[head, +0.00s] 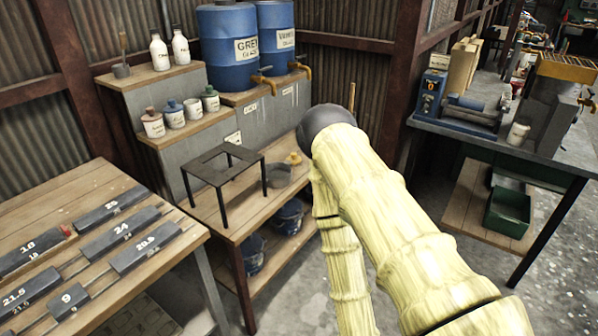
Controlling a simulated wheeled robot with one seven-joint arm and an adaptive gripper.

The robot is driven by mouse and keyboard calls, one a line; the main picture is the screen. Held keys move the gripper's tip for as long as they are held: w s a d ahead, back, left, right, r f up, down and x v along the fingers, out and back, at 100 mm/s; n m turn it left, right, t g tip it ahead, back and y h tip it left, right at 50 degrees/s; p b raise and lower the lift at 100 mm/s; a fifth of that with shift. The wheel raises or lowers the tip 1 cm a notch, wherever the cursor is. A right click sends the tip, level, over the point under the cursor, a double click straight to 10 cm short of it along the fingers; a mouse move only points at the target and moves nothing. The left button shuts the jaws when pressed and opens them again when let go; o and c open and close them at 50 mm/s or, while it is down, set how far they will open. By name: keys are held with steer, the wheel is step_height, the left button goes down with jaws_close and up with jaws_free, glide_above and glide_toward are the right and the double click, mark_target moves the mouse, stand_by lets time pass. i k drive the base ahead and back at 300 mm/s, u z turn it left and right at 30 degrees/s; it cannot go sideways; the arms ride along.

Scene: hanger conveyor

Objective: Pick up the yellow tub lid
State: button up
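A small yellow item (293,158) shows at the back of the wooden bench, just left of my arm. It is too small to tell whether it is the yellow tub lid. No other thing in view looks clearly like that lid. My arm, in a pale yellow sleeve, crosses the middle of the head view and hides part of the bench. My gripper does not show.
A black metal stand (225,158) and a grey pan (278,175) are on the bench (262,222). Blue barrels (228,50) with taps stand behind. Numbered grey blocks (125,225) lie on the left table. A workbench (470,128) stands right, with bare floor between.

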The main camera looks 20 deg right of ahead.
mark_target(295, 159)
steer(key=z, duration=0.8)
steer(key=i, duration=1)
steer(key=z, duration=0.05)
